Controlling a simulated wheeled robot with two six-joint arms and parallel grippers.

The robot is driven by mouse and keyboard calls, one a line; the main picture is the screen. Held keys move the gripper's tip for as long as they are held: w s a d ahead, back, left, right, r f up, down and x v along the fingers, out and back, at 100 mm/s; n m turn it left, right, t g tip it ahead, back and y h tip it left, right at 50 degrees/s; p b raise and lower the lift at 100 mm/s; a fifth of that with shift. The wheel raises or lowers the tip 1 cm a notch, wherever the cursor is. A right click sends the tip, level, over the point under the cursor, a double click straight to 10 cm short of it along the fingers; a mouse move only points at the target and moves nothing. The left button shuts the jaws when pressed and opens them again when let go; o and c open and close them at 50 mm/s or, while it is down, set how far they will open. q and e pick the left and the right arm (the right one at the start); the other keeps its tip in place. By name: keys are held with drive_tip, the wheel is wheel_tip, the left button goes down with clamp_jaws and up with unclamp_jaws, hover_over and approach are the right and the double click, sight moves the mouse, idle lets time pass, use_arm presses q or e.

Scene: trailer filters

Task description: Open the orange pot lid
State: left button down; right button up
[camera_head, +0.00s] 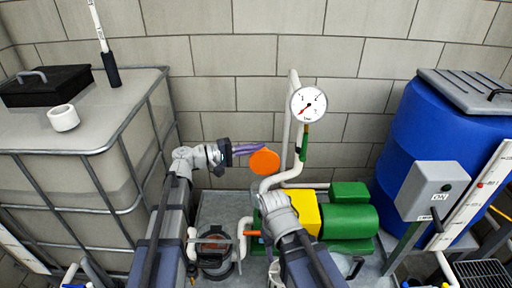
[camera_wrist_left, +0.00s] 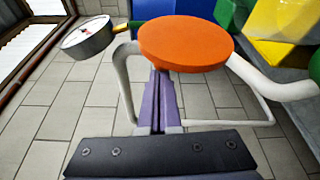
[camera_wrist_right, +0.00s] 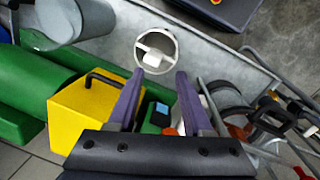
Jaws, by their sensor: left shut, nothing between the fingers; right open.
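The orange lid (camera_head: 265,161) is a flat round disc beside the white pipes. In the left wrist view the lid (camera_wrist_left: 186,43) looks large and close, just beyond my fingertips. My left gripper (camera_head: 261,148) is shut and empty, its purple fingers pointing right at the lid's upper edge. In the left wrist view the fingertips (camera_wrist_left: 160,72) meet the lid's near rim; I cannot tell whether they touch. My right gripper (camera_wrist_right: 158,74) is open and empty above the equipment beside a yellow box (camera_wrist_right: 92,112). Its fingers are hidden in the head view.
A round gauge (camera_head: 309,104) on a pipe stands right of the lid. A green pump (camera_head: 349,220) and blue barrel (camera_head: 420,140) are at the right. A caged grey tank (camera_head: 60,150) fills the left. A block wall (camera_head: 250,60) closes the back.

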use_arm(q)
drive_tip(key=shift+w, duration=0.1)
drive_tip(key=w, duration=0.4)
drive_tip(key=v, duration=1)
drive_tip(key=shift+f, duration=0.4)
use_arm(e)
drive_tip(key=shift+w+a, duration=0.15)
drive_tip(key=shift+a, duration=0.2)
use_arm(q)
drive_tip(key=shift+s, duration=0.1)
use_arm(e)
drive_tip(key=shift+f, duration=0.1)
